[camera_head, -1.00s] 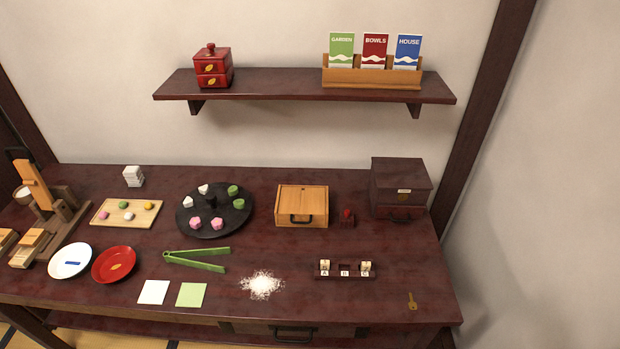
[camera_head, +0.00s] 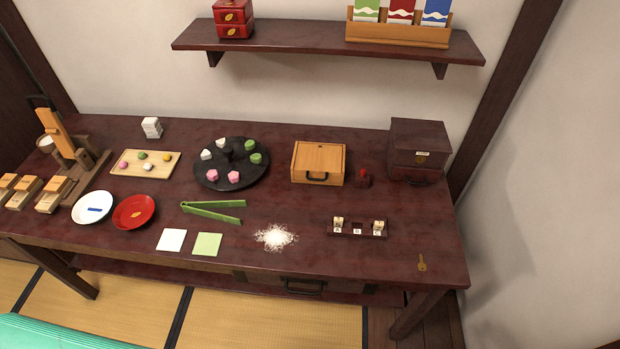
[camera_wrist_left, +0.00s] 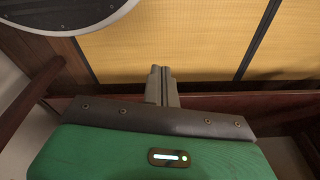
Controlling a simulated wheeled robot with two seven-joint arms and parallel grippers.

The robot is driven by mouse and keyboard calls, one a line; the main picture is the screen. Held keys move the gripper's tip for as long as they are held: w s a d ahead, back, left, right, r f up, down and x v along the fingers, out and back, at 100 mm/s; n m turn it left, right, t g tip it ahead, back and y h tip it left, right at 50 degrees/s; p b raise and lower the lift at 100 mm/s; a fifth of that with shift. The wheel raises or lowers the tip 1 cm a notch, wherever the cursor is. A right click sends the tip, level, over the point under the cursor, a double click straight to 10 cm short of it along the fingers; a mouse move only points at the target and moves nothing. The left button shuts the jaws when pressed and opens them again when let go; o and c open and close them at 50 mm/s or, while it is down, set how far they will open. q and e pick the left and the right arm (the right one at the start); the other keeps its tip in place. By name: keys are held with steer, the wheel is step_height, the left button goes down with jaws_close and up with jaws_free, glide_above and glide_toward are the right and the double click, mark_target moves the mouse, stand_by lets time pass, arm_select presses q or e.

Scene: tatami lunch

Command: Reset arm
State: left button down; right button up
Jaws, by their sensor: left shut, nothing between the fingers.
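In the left wrist view my left gripper (camera_wrist_left: 161,86) points out over the tatami floor. Its two narrow grey fingers are together, with nothing between them. No gripper shows in the head view, and my right gripper is in neither view. The dark red table (camera_head: 330,210) stands ahead with its objects set out on it, and no arm reaches over it.
The table holds a wooden board (camera_head: 128,169), black round tray (camera_head: 222,182), wooden box (camera_head: 318,163), dark chest (camera_head: 418,142), green tongs (camera_head: 213,210), white powder (camera_head: 275,237) and key (camera_head: 422,263). A shelf (camera_head: 320,37) hangs above. Tatami (camera_head: 265,318) lies in front.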

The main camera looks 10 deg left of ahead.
arm_select(q)
steer(key=s+a+f+g, duration=0.1)
steer(key=s+a+f, duration=0.2)
steer(key=s+f, duration=1.1)
steer(key=s, duration=0.2)
steer(key=shift+s+f, duration=0.3)
steer(key=shift+s, duration=0.05)
steer(key=shift+a, duration=0.1)
